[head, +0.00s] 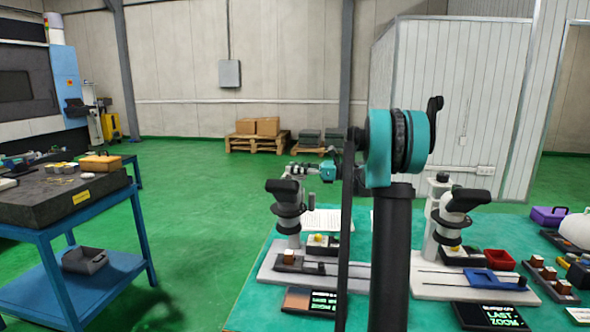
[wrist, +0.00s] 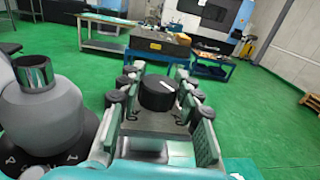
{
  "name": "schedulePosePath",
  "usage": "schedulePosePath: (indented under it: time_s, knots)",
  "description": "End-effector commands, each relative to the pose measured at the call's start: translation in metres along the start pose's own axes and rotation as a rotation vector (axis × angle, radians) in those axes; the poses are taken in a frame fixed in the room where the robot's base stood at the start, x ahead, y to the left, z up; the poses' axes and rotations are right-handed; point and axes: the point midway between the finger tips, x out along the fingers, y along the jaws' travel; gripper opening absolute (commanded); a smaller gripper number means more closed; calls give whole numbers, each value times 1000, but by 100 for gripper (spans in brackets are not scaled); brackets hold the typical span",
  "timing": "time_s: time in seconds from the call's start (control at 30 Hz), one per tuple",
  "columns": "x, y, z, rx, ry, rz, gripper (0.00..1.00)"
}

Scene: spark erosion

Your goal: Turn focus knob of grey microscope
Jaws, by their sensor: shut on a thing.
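The grey microscope (head: 289,222) stands on a pale base at the left of the teal table in the head view. Its grey body (wrist: 45,115) fills the left of the wrist view. The focus knob (wrist: 158,94) is a black cylinder with a small white mark on its top. My gripper (wrist: 157,86) has one finger on each side of the knob and is shut on it. In the head view my gripper (head: 310,171) is small, just behind the microscope's head, and the knob cannot be made out there.
A white microscope (head: 449,222) stands to the right on its own base, with a blue tray (head: 497,280) and a red tray (head: 498,260) near it. A dark display (head: 310,301) lies in front of the grey microscope. A blue cart (head: 75,225) stands at left; green floor lies between.

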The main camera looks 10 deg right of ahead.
Motion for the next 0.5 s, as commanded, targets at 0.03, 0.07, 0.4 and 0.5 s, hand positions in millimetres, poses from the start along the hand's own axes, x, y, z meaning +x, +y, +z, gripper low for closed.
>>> schedulePosePath:
  time_s: [0.03,0.07,0.4,0.5]
  knots:
    - [0,-2,0,0,0,38,5]
    - [0,-2,0,0,0,60,5]
    - [0,-1,0,0,0,246,5]
    - [0,0,0,0,0,274,5]
